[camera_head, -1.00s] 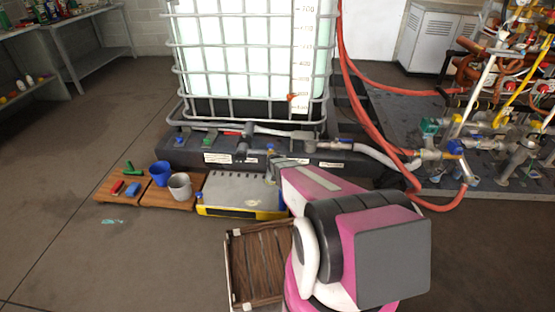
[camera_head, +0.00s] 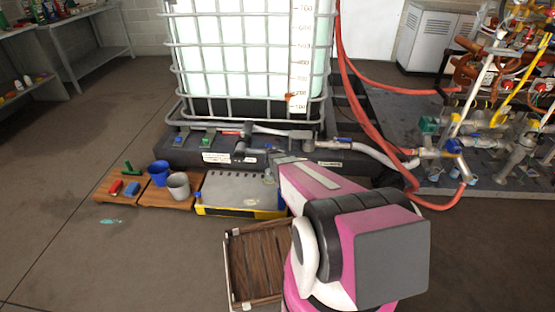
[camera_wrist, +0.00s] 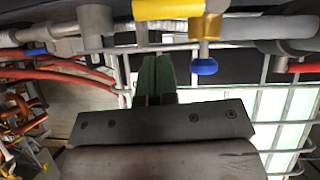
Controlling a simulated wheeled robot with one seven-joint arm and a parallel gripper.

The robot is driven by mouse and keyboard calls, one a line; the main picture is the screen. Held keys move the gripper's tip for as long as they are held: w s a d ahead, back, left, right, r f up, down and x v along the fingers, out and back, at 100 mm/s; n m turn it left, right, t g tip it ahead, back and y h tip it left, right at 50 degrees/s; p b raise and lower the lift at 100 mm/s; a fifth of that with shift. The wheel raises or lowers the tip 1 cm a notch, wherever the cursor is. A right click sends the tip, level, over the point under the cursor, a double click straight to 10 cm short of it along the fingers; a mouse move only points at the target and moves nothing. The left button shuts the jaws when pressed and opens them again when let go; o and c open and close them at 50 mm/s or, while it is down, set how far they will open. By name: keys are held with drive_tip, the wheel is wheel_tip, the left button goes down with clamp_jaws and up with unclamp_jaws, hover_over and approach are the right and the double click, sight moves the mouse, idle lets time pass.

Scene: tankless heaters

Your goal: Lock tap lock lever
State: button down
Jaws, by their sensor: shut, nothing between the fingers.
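My gripper (camera_wrist: 157,62) shows in the wrist view as two green fingers side by side, shut and empty. A yellow tap fitting (camera_wrist: 205,25) with a blue lever (camera_wrist: 204,67) is to the right of the fingertips, apart from them. In the head view my gripper end is at the front of the tank's black base (camera_head: 215,158) and mostly hidden by my arm. Which part is the lock lever is not clear.
A grey and yellow case (camera_head: 238,190), wooden boards with cups (camera_head: 160,174) and a wooden crate (camera_head: 257,262) lie in front. A red hose (camera_head: 375,140) and pipework (camera_head: 490,120) are on the right.

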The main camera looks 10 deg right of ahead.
drive_tip(key=v, duration=1)
drive_tip(key=shift+s+d, duration=0.2)
drive_tip(key=shift+r, duration=0.15)
drive_tip(key=s+d+r+g+h, duration=0.25)
drive_tip(key=s+r+g, duration=0.35)
drive_tip(key=s, duration=0.4)
drive_tip(key=s+a+r+n+g+y, duration=0.1)
drive_tip(key=s+a+r+g+y, duration=0.1)
drive_tip(key=s, duration=0.5)
drive_tip(key=s+a+r+n+g+y, duration=0.2)
drive_tip(key=s+a+r+y, duration=0.2)
drive_tip(key=s+a+r, duration=0.1)
drive_tip(key=shift+s+r, duration=0.5)
drive_tip(key=shift+s, duration=0.6)
